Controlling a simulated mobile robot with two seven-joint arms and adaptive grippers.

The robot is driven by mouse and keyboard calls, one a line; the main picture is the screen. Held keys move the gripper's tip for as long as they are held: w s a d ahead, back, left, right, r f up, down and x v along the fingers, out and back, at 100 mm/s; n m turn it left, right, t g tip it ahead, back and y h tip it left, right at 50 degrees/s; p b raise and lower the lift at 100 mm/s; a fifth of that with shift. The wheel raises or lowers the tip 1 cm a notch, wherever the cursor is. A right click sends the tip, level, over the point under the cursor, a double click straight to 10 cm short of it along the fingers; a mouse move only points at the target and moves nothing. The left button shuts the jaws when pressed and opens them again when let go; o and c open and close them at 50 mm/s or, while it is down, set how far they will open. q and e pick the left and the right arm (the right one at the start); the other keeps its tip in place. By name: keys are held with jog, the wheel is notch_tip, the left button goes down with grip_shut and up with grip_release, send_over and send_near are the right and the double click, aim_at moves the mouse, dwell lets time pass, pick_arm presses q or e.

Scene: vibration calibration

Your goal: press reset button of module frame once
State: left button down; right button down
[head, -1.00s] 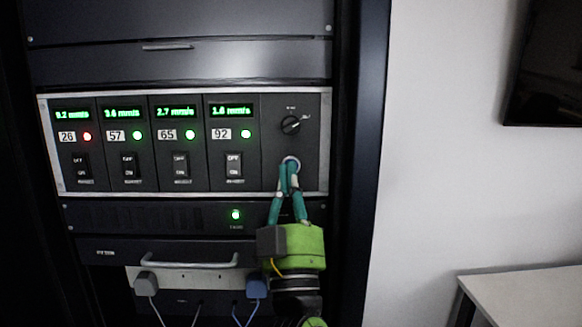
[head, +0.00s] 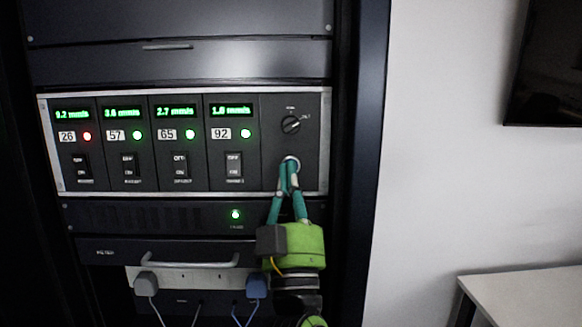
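The module frame (head: 325,145) is a silver-edged panel in the dark rack, with several modules that have green displays, lamps and rocker switches. Module 26 (head: 67,136) has a red lamp; the lamps of 57, 65 and 92 are green. A black rotary knob (head: 290,124) sits on the right-hand panel. Below it is the round, pale-rimmed reset button (head: 291,160), mostly hidden by my fingertips. My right gripper (head: 289,168) reaches up from below, its teal fingers shut together with the tips at the button. Contact or pressing depth cannot be told. My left gripper is out of view.
Below the frame are a unit with a green lamp (head: 235,215), a drawer handle (head: 190,262) and a power strip with a grey plug (head: 146,284) and a blue plug (head: 256,287). A white table (head: 530,292) stands lower right.

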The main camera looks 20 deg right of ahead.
jog(key=shift+w+d, duration=0.1)
jog(key=shift+w, duration=0.3)
jog(key=shift+w+d+b, duration=0.1)
jog(key=shift+w+b, duration=0.2)
jog(key=shift+b, duration=0.2)
dwell(0.4)
jog(key=shift+s, duration=0.1)
jog(key=shift+s+a, duration=0.2)
jog(key=shift+s, duration=0.4)
jog(key=s, duration=0.2)
jog(key=s+a, duration=0.1)
jog(key=s, duration=0.1)
jog(key=shift+s+a, duration=0.2)
jog(key=shift+s, duration=0.2)
jog(key=shift+f, duration=0.1)
dwell(0.8)
